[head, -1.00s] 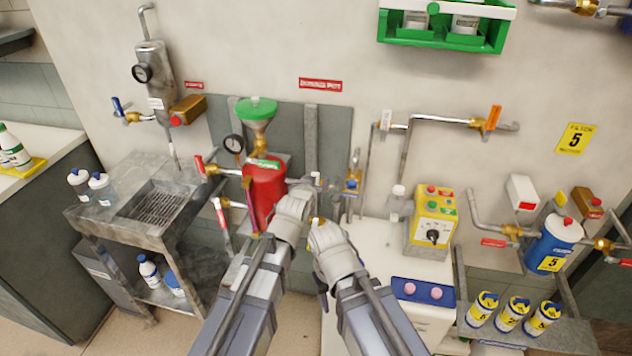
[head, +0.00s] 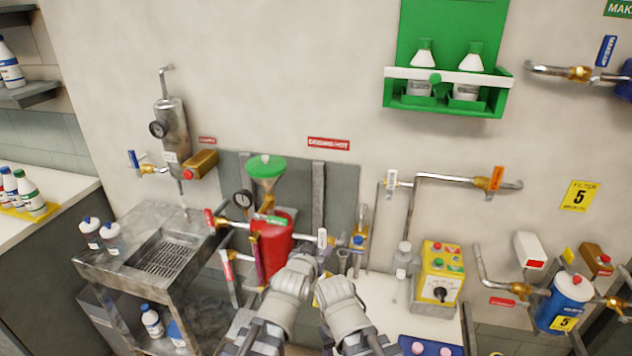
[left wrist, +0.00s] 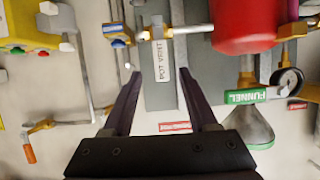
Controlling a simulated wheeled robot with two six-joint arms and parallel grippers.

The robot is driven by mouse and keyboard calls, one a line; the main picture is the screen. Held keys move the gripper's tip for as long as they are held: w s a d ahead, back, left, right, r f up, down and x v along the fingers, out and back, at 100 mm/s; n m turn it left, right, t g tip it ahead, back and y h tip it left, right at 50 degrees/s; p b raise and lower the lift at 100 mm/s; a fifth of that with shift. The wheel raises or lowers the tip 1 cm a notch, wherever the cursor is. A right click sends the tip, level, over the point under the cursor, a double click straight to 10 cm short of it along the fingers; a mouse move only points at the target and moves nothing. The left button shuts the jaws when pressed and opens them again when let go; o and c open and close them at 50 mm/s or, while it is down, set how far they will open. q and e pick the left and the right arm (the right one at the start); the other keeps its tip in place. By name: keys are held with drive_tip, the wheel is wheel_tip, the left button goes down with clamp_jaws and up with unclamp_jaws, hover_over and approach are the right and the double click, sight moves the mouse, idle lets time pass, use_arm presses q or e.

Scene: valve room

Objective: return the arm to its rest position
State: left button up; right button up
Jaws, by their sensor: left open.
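My left arm comes in from the bottom of the head view, and its gripper (head: 318,266) is by the lower right side of the red pot (head: 271,252). In the left wrist view the two dark fingers of this gripper (left wrist: 160,78) are spread apart with nothing between them. Behind them shows a white "POT VENT" label (left wrist: 165,62) on a grey panel. The red pot also shows in the left wrist view (left wrist: 245,25), to the right of the fingers. My right arm (head: 345,308) is close beside the left; its fingers are not clear.
A green funnel (head: 265,168) sits above the pot. A steel sink stand (head: 130,262) is at the left. A yellow control box (head: 441,272) stands on a white counter (head: 385,300) at the right. Pipes with valves run along the wall.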

use_arm(q)
drive_tip(key=s+a+f+g+y, duration=0.2)
drive_tip(key=s+f+g, duration=0.4)
drive_tip(key=s, duration=0.5)
drive_tip(key=s+a+f+g+y, duration=0.2)
drive_tip(key=s+a+f+g, duration=0.2)
drive_tip(key=s+f+g, duration=0.3)
drive_tip(key=s, duration=0.4)
drive_tip(key=shift+a+m+y, duration=0.2)
drive_tip(key=shift+m+y, duration=0.1)
